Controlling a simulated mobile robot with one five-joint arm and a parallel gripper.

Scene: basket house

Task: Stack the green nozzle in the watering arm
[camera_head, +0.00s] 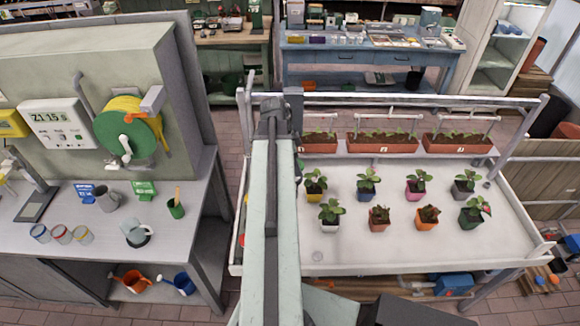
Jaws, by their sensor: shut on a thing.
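My arm reaches forward over the planting bench, and its far end is beside a grey upright piece (293,110) on the rail across the back of the bench. This piece may be the watering arm, but I cannot tell for certain. My gripper's fingers are hidden behind the arm, so neither they nor anything between them shows. I cannot make out the green nozzle in this view. The rail (420,100) runs between a left and a right post above the bench.
The white bench (345,245) holds several potted plants (365,184) and brown planter boxes (388,142). At left, a grey counter (85,250) carries cups, with a green hose reel (127,132) on the panel above. A blue table (355,58) stands behind.

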